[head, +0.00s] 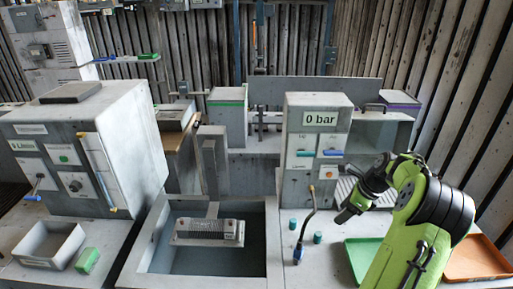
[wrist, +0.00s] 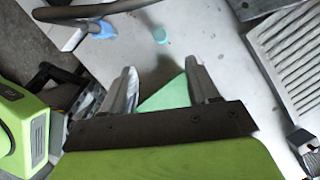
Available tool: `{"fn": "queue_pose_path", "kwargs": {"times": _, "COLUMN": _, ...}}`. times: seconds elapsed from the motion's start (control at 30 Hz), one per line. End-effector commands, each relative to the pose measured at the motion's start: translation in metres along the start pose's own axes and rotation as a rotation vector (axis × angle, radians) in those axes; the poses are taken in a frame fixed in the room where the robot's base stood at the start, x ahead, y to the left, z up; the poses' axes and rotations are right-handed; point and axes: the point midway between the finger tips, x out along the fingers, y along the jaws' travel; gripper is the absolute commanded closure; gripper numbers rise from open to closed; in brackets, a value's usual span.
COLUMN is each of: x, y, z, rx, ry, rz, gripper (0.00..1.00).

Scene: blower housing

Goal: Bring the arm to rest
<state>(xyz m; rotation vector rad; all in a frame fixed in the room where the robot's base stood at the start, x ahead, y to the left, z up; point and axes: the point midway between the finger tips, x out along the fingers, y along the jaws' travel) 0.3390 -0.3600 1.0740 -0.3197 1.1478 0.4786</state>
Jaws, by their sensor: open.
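My green arm (head: 420,225) rises at the right of the head view, bent, with its wrist turned left. My gripper (head: 345,212) hangs over the grey bench in front of the "0 bar" box. In the wrist view my gripper (wrist: 161,70) has its two fingers apart. Nothing is clearly held between them; a green patch (wrist: 168,95) shows in the gap, and I cannot tell what it belongs to. The fingertips are small and dark in the head view.
The "0 bar" box (head: 318,140) stands behind my gripper. A hose with a blue end (head: 298,252) and teal cylinders (head: 318,238) are close by. A green tray (head: 362,258) and an orange tray (head: 475,262) flank my arm. A basin holds a finned part (head: 208,230).

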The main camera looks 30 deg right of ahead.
Motion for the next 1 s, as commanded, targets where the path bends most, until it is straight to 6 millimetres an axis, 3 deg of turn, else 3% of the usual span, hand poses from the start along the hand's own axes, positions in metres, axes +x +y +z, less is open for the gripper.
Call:
{"fn": "queue_pose_path", "kwargs": {"times": 0.17, "x": -0.003, "y": 0.005, "z": 0.01, "rx": -0.048, "ry": 0.012, "rz": 0.0, "gripper": 0.4}}
{"fn": "queue_pose_path", "kwargs": {"times": 0.27, "x": -0.016, "y": 0.034, "z": 0.054, "rx": -0.284, "ry": 0.071, "rz": 0.001, "gripper": 0.4}}
{"fn": "queue_pose_path", "kwargs": {"times": 0.4, "x": -0.046, "y": 0.116, "z": 0.127, "rx": -0.825, "ry": 0.186, "rz": 0.005, "gripper": 0.4}}
{"fn": "queue_pose_path", "kwargs": {"times": 0.53, "x": -0.075, "y": 0.202, "z": 0.159, "rx": -1.316, "ry": 0.266, "rz": -0.003, "gripper": 0.4}}
{"fn": "queue_pose_path", "kwargs": {"times": 0.67, "x": -0.098, "y": 0.284, "z": 0.159, "rx": -1.793, "ry": 0.313, "rz": -0.029, "gripper": 0.4}}
{"fn": "queue_pose_path", "kwargs": {"times": 0.8, "x": -0.109, "y": 0.351, "z": 0.132, "rx": -2.259, "ry": 0.326, "rz": -0.076, "gripper": 0.4}}
{"fn": "queue_pose_path", "kwargs": {"times": 0.9, "x": -0.109, "y": 0.377, "z": 0.112, "rx": -2.49, "ry": 0.319, "rz": -0.112, "gripper": 0.4}}
{"fn": "queue_pose_path", "kwargs": {"times": 1.0, "x": -0.107, "y": 0.388, "z": 0.102, "rx": -2.608, "ry": 0.313, "rz": -0.13, "gripper": 0.4}}
